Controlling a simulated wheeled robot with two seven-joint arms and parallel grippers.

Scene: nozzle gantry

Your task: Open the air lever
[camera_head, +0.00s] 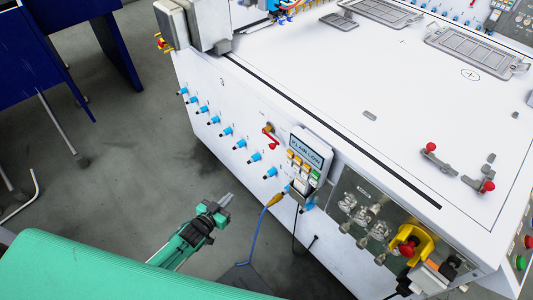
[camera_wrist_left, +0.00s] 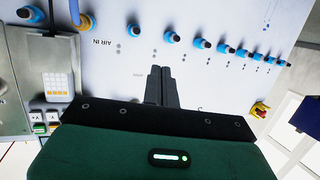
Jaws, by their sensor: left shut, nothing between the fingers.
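The air lever (camera_head: 269,135) is a small red handle on the white front panel of the machine, just left of a display box. I cannot make out its exact angle. My left gripper (camera_head: 229,198) is shut and empty, in front of the panel, below and to the left of the lever and apart from it. In the left wrist view, the shut fingers (camera_wrist_left: 159,71) point at the white panel, near a printed "AIR IN" label (camera_wrist_left: 88,38). The lever does not show there; my gripper body covers the lower part of that view. My right gripper is not in view.
A row of blue fittings (camera_head: 225,132) runs along the panel. A display box with coloured keys (camera_head: 307,158) juts out right of the lever. A yellow connector with a blue hose (camera_head: 273,200) hangs below. A red stop button on yellow (camera_head: 408,246) is at right.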

